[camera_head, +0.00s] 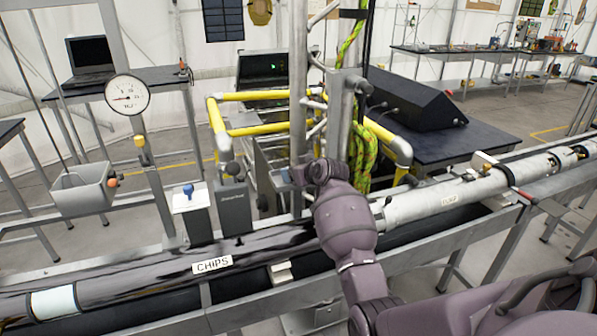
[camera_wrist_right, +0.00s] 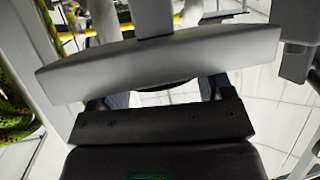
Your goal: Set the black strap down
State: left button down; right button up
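My right arm reaches in from the lower right in the head view, and its wrist is beside the upright metal posts. My right gripper is seen from behind in the right wrist view (camera_wrist_right: 165,98). Its two dark fingers stand apart with a pale gap between them. A grey metal bar (camera_wrist_right: 160,60) crosses just in front of the fingers, with a dark curved edge under it that I cannot identify. No black strap shows clearly in the gripper. My left gripper is out of view.
A long pipe, dark at left (camera_head: 150,272) and pale at right (camera_head: 455,196), runs across a metal frame. Yellow rails (camera_head: 262,96) and a green-yellow rope (camera_head: 363,155) are close to my right wrist. A gauge (camera_head: 127,94) and a grey bin (camera_head: 83,188) stand at left.

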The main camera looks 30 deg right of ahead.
jog(key=o, duration=0.4)
jog(key=shift+c, duration=0.2)
jog(key=shift+r, duration=0.1)
jog(key=v, duration=1.2)
jog(key=s+a+f, duration=0.1)
jog(key=s+f, duration=0.1)
jog(key=s+a+f+g, duration=0.1)
jog(key=s+f, duration=0.2)
jog(key=s+a+f+g, duration=0.1)
jog(key=s+a+f, duration=0.1)
jog(key=shift+s+f+n, duration=0.2)
jog(key=shift+f+n, duration=0.1)
jog(key=s+a+f+g, duration=0.2)
jog(key=s+a+f, duration=0.15)
jog(key=s, duration=0.55)
jog(key=s+a+f+g, duration=0.3)
jog(key=s+a, duration=0.2)
jog(key=s, duration=0.4)
jog(key=s+a+f+g, duration=0.2)
jog(key=s+a+f, duration=0.15)
jog(key=s, duration=0.55)
jog(key=w+f+t, duration=0.7)
jog(key=f, duration=0.3)
jog(key=shift+n+t, duration=0.4)
